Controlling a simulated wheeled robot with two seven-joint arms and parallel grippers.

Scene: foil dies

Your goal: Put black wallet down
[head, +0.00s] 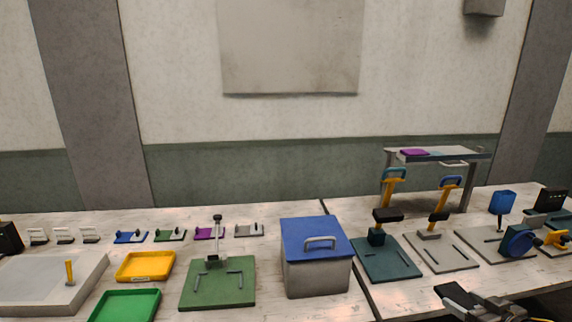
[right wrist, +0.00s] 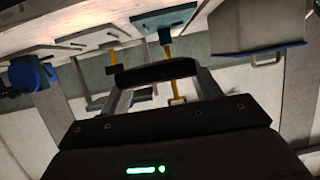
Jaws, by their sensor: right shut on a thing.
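My right gripper (head: 480,303) is at the bottom right edge of the head view, low in front of the bench and partly cut off. In the right wrist view it is shut on a flat black thing, the black wallet (right wrist: 155,73), which lies across the fingertips and is seen nearly edge-on. The wallet is hard to make out in the head view. My left gripper is not in view.
The bench holds a grey box with a blue lid (head: 318,245), a green tray (head: 125,306), a yellow tray (head: 146,266) and a green press plate (head: 217,290). Several presses stand at the right, near a raised shelf (head: 440,155). Bare bench shows left of the box.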

